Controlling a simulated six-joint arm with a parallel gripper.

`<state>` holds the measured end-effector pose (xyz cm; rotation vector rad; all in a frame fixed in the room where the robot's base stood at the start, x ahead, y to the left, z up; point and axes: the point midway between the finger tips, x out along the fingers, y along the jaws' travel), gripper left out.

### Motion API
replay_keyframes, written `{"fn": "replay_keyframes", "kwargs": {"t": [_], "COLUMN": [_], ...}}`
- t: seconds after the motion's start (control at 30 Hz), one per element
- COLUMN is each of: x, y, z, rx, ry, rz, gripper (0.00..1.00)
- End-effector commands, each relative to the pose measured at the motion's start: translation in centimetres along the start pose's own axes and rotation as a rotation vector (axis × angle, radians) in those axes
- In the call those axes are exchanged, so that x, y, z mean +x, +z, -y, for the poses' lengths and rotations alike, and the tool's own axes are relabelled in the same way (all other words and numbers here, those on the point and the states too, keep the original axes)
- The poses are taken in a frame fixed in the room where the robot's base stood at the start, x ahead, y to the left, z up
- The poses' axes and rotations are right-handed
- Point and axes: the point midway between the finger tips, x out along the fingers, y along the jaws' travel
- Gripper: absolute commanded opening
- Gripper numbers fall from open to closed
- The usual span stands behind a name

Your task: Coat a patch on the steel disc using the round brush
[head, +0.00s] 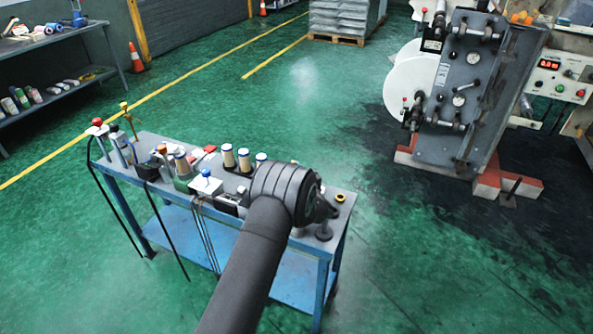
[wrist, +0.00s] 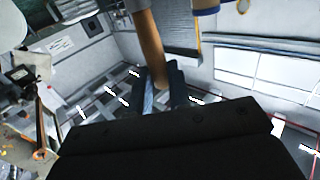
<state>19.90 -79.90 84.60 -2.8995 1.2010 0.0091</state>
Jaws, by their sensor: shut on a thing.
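In the wrist view my gripper (wrist: 160,88) is shut on a brown wooden handle (wrist: 151,48), which I take to be the round brush's. The handle runs up out of the picture, so its bristles do not show. In the head view my dark arm crosses the right part of the workbench, and its wrist hides the gripper and whatever it holds. I cannot pick out the steel disc for sure in either view.
The blue-framed workbench (head: 170,212) carries several cream spools (head: 228,155), a blue-knobbed box (head: 206,183) and a small yellow-ringed piece (head: 340,198). A grey machine (head: 465,90) with a white roll (head: 408,80) stands at right. Green floor between is open.

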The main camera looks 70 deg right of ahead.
Motion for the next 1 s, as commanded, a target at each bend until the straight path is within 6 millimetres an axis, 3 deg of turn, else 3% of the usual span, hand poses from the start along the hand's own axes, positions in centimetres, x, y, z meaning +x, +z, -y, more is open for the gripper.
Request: {"fn": "replay_keyframes", "kwargs": {"t": [0.6, 1.0], "x": [0.0, -0.1], "y": [-5.6, -6.0], "z": [0.0, 0.0], "rx": [-0.001, 0.000], "ry": [0.000, 0.000], "rz": [-0.001, 0.000], "gripper": [0.00, 0.00]}}
